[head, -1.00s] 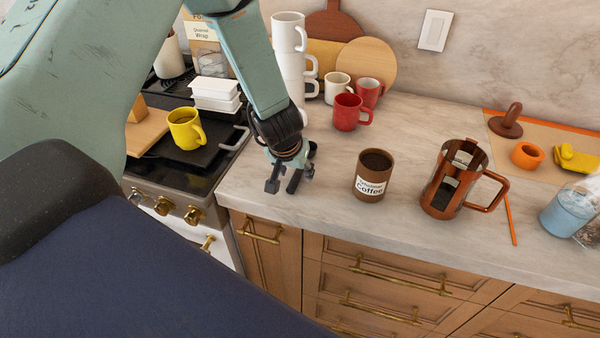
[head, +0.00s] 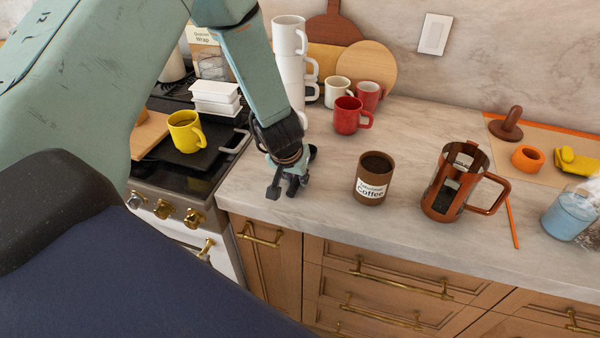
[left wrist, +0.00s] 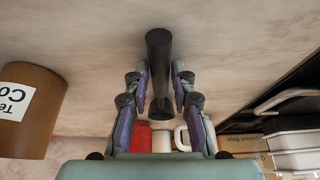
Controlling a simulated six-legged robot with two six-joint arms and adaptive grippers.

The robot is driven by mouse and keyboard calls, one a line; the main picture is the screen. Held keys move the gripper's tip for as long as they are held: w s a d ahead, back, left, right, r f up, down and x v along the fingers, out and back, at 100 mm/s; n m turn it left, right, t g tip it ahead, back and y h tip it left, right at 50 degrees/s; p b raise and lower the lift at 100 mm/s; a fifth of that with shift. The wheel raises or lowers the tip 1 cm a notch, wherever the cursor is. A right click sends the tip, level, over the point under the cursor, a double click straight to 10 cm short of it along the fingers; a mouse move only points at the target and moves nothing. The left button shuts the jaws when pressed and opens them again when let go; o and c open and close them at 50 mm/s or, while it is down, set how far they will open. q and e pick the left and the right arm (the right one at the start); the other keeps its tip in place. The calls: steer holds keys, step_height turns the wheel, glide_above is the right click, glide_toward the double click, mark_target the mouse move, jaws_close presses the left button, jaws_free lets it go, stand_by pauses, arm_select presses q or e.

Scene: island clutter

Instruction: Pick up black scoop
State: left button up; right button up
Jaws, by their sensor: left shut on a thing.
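The black scoop (left wrist: 159,62) shows in the left wrist view as a dark handle running lengthwise between the two fingers. My left gripper (left wrist: 160,78) is shut on this handle, with one finger against each side. In the head view my left gripper (head: 286,188) is low over the counter near its front edge, left of the coffee canister. There the scoop is mostly hidden by the fingers and wrist. I cannot tell whether the scoop touches the counter. My right gripper is not in view.
A brown coffee canister (head: 374,177) and a brown French press (head: 453,183) stand right of the gripper. Red mugs (head: 350,115) and a white cup stack (head: 291,70) are behind it. The stove with a yellow mug (head: 186,131) is left. Counter in front of the canister is clear.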

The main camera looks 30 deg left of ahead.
arm_select(q)
steer(key=shift+r, duration=0.1)
jaws_close()
step_height(320, 180, up, 18)
steer(key=p, duration=0.9)
steer(key=shift+o, duration=2.2)
jaws_free()
jaws_close()
